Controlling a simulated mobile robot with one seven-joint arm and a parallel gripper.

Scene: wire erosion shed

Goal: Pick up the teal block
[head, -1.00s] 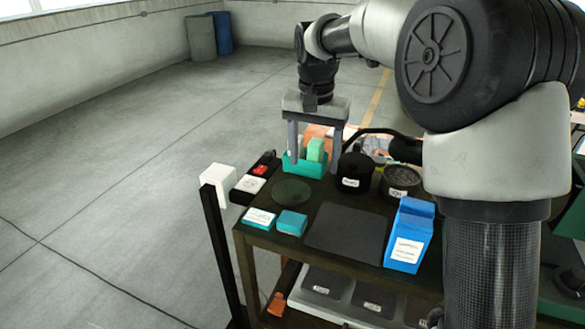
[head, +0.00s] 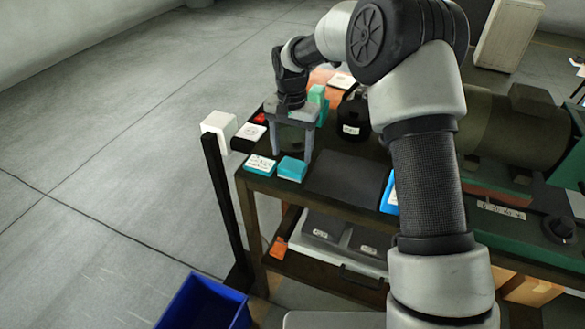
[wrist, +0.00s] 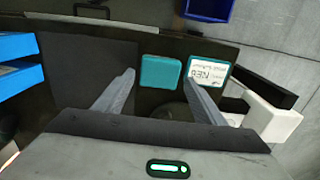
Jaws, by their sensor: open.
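The plain teal block (head: 292,168) lies on the dark table top near its front left edge. In the wrist view the teal block (wrist: 160,72) shows between and just beyond my fingertips. My gripper (head: 290,156) is open and empty, pointing down just behind the block; its two fingers also show in the wrist view (wrist: 159,78). Contact with the block cannot be seen. A labelled teal and white box (head: 260,164) lies close to the left of the block, near the right finger in the wrist view (wrist: 207,78).
A dark mat (head: 343,180) lies right of the block, with a blue carton (head: 391,195) beyond it, partly hidden by my arm. A black labelled container (head: 353,118) stands behind. A white block on a post (head: 219,124) stands at the table's left. A blue bin (head: 205,303) is on the floor.

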